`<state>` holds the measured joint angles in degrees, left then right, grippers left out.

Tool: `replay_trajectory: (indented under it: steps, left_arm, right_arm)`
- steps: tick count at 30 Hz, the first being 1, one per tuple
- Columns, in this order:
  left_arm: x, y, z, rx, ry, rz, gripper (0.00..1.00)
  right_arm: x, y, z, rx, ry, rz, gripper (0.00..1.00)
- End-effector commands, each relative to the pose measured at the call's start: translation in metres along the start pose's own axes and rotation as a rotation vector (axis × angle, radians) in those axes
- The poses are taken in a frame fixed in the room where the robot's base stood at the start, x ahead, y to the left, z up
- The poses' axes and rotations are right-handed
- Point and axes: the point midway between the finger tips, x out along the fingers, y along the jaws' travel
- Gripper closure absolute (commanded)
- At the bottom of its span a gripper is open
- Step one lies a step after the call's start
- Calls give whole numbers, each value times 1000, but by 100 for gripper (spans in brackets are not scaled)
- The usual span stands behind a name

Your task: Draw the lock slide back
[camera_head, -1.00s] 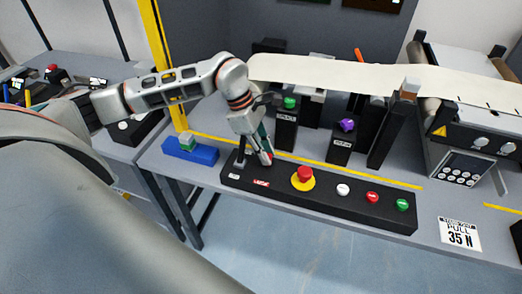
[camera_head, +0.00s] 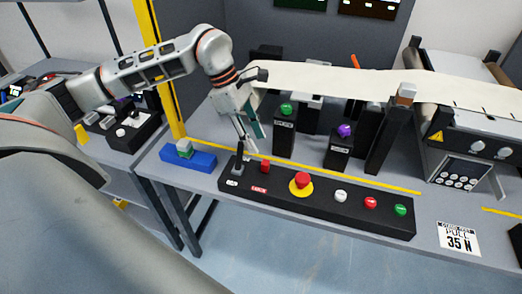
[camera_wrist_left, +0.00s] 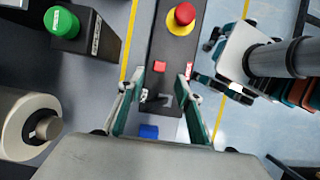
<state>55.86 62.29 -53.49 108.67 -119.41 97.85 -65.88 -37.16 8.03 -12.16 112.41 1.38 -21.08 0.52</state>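A red block (camera_head: 265,166) stands near the left end of the black control panel (camera_head: 325,212); it also shows in the left wrist view (camera_wrist_left: 160,68). I cannot tell whether this is the lock slide. A grey upright lever (camera_head: 238,168) stands beside it. My left gripper (camera_head: 246,140) is above that end of the panel. In the left wrist view my left gripper (camera_wrist_left: 160,85) is open and empty, its two teal-padded fingers apart on either side of the panel strip. My right gripper (camera_wrist_left: 220,65) seems to show partly at the right of that view; its opening is unclear.
The panel also carries a red mushroom button (camera_head: 302,180) on yellow and small white, red and green buttons. Posts with a green button (camera_head: 287,108) and a purple knob (camera_head: 345,130) stand behind.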

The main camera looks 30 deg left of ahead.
Motion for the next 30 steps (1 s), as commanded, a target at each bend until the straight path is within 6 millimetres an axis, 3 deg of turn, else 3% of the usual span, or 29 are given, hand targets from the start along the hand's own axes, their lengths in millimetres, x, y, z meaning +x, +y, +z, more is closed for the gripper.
replay_trajectory:
  steps: [3,9,30]
  left_arm:
    - [-20,1,0,1,1,3,65]
    - [-36,0,0,1,0,0,65]
    - [-37,0,0,1,0,-1,65]
  right_arm:
    - [0,0,0,1,0,0,100]
    - [0,0,0,1,0,0,100]
    - [1,0,-2,2,3,0,100]
